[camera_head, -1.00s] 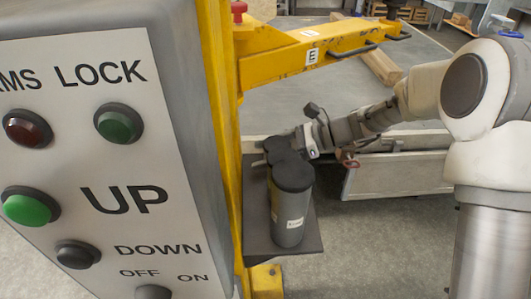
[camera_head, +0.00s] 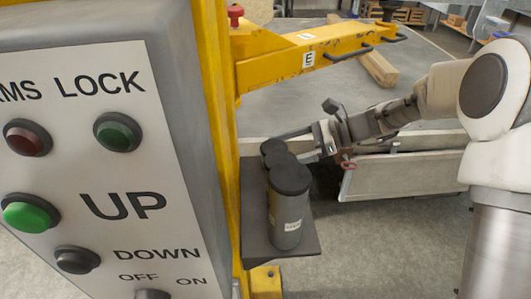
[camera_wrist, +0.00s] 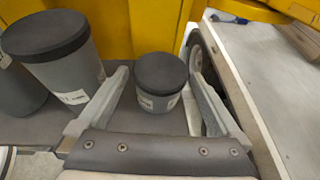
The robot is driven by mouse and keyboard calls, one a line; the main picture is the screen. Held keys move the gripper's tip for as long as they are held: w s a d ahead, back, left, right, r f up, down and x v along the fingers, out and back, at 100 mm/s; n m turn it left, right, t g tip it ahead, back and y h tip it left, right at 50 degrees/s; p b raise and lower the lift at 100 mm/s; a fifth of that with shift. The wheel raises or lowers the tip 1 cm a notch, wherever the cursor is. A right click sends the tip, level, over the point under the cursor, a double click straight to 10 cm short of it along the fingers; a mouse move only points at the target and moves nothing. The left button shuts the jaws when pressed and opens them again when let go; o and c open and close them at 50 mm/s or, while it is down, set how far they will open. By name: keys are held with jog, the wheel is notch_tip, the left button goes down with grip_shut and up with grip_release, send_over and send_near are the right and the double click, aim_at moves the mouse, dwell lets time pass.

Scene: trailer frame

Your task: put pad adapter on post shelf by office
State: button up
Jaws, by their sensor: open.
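The post shelf (camera_head: 305,243) is a dark grey plate on the yellow post. Several grey cylindrical adapters with dark tops stand upright on it. The tall front one (camera_head: 289,215) partly hides those behind; a short one (camera_head: 272,147) is at the back. In the wrist view, the short adapter (camera_wrist: 160,88) stands upright on the shelf (camera_wrist: 120,118), right of a taller one (camera_wrist: 62,65). My gripper (camera_wrist: 158,70) is open, one finger on each side of the short adapter with gaps visible. In the head view, my gripper (camera_head: 300,145) is beside the adapters' right side.
The yellow post (camera_head: 215,120) rises left of the shelf, with a button panel (camera_head: 100,170) in front. A yellow arm (camera_head: 310,58) reaches out above. A trailer with a low side wall (camera_head: 400,178) stands to the right. A wheel (camera_wrist: 197,62) shows beyond my right finger.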

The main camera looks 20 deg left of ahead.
jog(key=v, duration=0.8)
jog(key=s+d+r+n+t+h, duration=0.3)
jog(key=s+d+n+t+h, duration=0.2)
jog(key=s+d, duration=0.5)
jog(key=s+d+r+n+t+h, duration=0.3)
jog(key=s+d+n+t+h, duration=0.2)
jog(key=s+d, duration=0.5)
jog(key=shift+d+r+n+t+h, duration=0.4)
jog(key=shift+d+n+h, duration=1.05)
jog(key=shift+d, duration=1.65)
jog(key=shift+s+n+y+p, duration=0.1)
jog(key=shift+n+y+p, duration=0.15)
jog(key=shift+p, duration=0.05)
